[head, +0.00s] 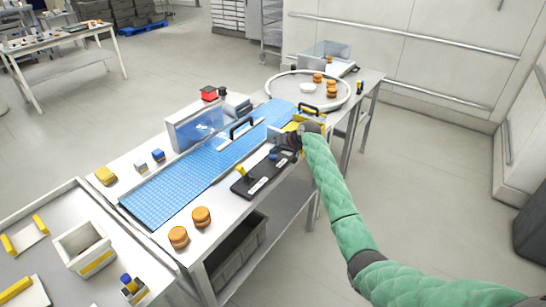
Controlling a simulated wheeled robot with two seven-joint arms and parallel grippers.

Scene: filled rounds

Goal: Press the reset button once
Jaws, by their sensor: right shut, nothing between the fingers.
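A black control panel (262,183) lies on the near edge of the table, with small white labels on it. A yellow lever (241,172) stands at its left end. A small blue knob or button (273,155) shows at its right end, partly hidden by my gripper; I cannot read whether it is marked reset. My right gripper (284,148) is shut and empty, right at the blue part; I cannot tell if it touches. A red button-like block (208,93) sits at the table's far side. My left gripper is not in view.
Two round buns (201,216) sit at the near edge. A round white-rimmed table (345,90) holds more buns. A tray table (130,235) stands at left.

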